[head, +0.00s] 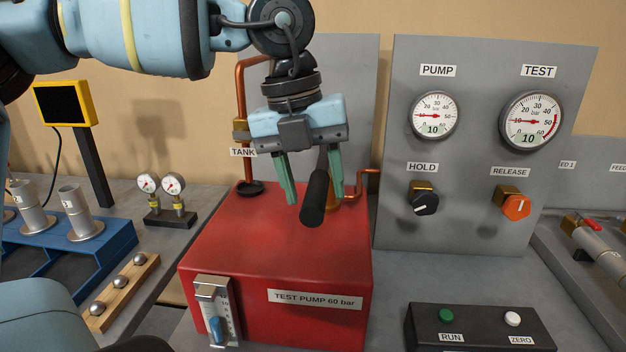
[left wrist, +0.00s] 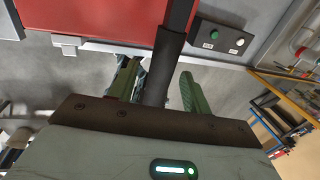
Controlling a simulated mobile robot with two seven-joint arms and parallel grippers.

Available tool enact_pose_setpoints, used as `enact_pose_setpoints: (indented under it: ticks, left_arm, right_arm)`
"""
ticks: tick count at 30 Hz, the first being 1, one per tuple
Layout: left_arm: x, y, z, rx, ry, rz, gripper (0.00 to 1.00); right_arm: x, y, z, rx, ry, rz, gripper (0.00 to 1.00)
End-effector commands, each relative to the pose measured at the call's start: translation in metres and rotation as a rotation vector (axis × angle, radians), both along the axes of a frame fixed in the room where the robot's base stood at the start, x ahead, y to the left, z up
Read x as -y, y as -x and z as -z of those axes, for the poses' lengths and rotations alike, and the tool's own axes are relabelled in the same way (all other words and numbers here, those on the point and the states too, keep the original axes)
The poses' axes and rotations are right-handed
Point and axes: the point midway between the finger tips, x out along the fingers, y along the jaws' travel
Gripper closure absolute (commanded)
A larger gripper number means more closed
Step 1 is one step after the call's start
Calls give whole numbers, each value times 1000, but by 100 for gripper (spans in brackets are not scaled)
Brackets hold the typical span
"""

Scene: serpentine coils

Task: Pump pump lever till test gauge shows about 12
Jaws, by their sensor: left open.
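The pump lever (head: 314,199) has a black grip and rises from the red test pump box (head: 270,245). My left gripper (head: 312,198) is open, with its green fingers on either side of the lever; I cannot tell whether they touch it. The left wrist view shows the black lever (left wrist: 167,65) between the two open fingers (left wrist: 158,85). The test gauge (head: 531,120) on the grey panel reads 10 on its display. The pump gauge (head: 434,116) also reads 10. My right gripper is not in view.
The grey panel (head: 470,210) carries a black HOLD knob (head: 424,200) and an orange RELEASE knob (head: 514,204). A RUN and ZERO button box (head: 480,330) stands front right. Two small gauges (head: 161,184) and a blue rack (head: 110,245) stand left of the pump.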

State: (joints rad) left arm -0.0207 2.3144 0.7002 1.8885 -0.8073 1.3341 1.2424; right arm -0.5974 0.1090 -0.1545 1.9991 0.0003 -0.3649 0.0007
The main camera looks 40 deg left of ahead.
Motion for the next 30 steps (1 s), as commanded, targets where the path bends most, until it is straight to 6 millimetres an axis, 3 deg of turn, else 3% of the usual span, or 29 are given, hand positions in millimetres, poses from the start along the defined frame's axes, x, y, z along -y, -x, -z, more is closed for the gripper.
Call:
enact_pose_setpoints:
  ticks: [8, 20, 26, 30]
  left_arm:
    - [0, 0, 2, 1, 1, 0, 51]
    - [0, 0, 2, 0, 0, 0, 100]
    - [0, 1, 0, -3, 2, 0, 100]
    - [-1, 16, -13, -30, 20, -2, 100]
  right_arm:
    - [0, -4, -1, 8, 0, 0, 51]
    - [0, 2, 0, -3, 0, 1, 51]
    - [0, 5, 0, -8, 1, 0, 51]
    - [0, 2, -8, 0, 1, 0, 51]
